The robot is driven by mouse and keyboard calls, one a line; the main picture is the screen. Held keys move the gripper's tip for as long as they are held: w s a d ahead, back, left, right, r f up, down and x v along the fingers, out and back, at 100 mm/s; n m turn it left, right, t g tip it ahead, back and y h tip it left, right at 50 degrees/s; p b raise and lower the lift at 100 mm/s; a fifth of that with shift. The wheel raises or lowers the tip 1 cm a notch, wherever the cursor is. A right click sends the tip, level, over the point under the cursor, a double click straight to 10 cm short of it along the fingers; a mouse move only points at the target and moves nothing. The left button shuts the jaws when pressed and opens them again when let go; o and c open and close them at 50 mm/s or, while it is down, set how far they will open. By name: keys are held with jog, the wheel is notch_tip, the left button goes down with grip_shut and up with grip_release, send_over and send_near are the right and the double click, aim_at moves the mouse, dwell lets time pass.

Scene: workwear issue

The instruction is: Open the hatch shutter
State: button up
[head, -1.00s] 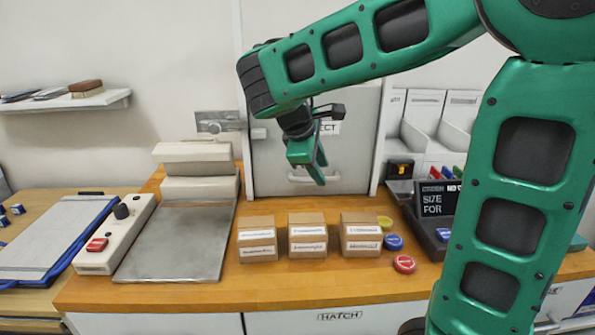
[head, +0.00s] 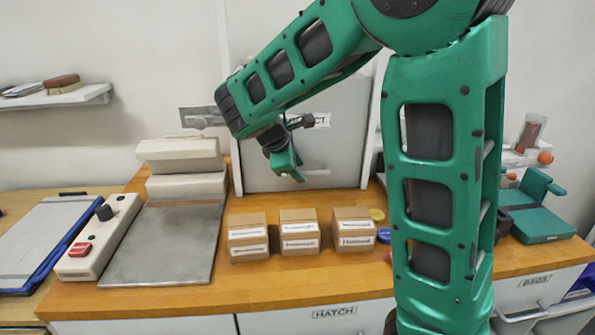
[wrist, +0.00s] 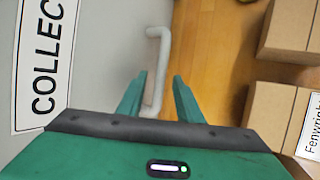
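The hatch shutter (head: 340,140) is a light grey upright panel behind the counter, with a "COLLECT" sign partly hidden by my arm. It stands down against the counter. Its pale bar handle (head: 318,172) is low on the panel; the handle also shows in the wrist view (wrist: 163,60). My gripper (head: 299,178) is in front of the shutter's lower part, beside the handle in the head view. In the wrist view my gripper (wrist: 159,76) has its two green fingers apart, with the handle showing between them. I cannot tell how deep the handle sits between the fingers.
Several cardboard boxes (head: 298,235) stand on the wooden counter just before the shutter. A grey metal plate (head: 165,245) and a control box with a red button (head: 80,249) are on the left. A green device (head: 543,225) is at the right.

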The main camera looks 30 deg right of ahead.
jog(key=shift+w+d+f, duration=0.15)
jog(key=shift+d+f, duration=0.15)
jog(key=shift+f, duration=0.1)
grip_shut()
jog(key=shift+r, duration=0.15)
